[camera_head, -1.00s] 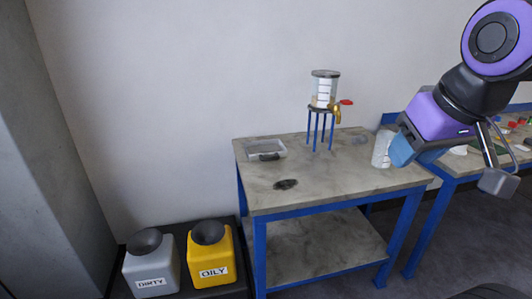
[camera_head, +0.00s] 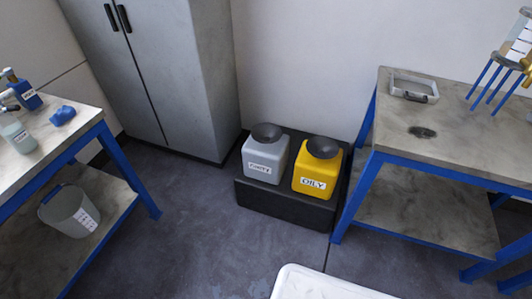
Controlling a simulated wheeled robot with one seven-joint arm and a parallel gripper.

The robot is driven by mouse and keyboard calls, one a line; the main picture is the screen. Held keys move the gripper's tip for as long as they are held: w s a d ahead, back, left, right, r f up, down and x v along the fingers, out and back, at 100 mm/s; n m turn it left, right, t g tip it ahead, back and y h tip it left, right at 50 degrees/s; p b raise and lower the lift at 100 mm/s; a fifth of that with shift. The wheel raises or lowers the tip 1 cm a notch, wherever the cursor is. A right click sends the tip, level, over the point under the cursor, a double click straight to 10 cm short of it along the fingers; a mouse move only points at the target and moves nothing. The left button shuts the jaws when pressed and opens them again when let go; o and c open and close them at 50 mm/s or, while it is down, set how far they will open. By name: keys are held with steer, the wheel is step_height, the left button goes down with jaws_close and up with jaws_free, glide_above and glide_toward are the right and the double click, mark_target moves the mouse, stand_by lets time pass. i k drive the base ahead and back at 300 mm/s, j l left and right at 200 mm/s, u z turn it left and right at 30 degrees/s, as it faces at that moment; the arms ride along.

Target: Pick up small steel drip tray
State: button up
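A small shallow grey tray (camera_head: 396,92), which looks like the steel drip tray, lies near the back left corner of the blue-framed workbench (camera_head: 465,140) at the right. A dark part sits at its front edge. It looks empty, but it is too small to be sure.
A dark stain (camera_head: 422,132) marks the bench top. A stand with blue legs (camera_head: 482,80) is at the right edge. Grey (camera_head: 264,158) and yellow OILY (camera_head: 316,172) containers stand on a black plinth (camera_head: 282,204).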

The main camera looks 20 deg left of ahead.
mark_target(423, 91)
steer(key=i+j, duration=0.2)
steer(key=i, duration=0.35)
steer(key=i+j, duration=0.2)
steer(key=i, duration=0.3)
steer(key=i+j, duration=0.15)
steer(key=i, duration=0.4)
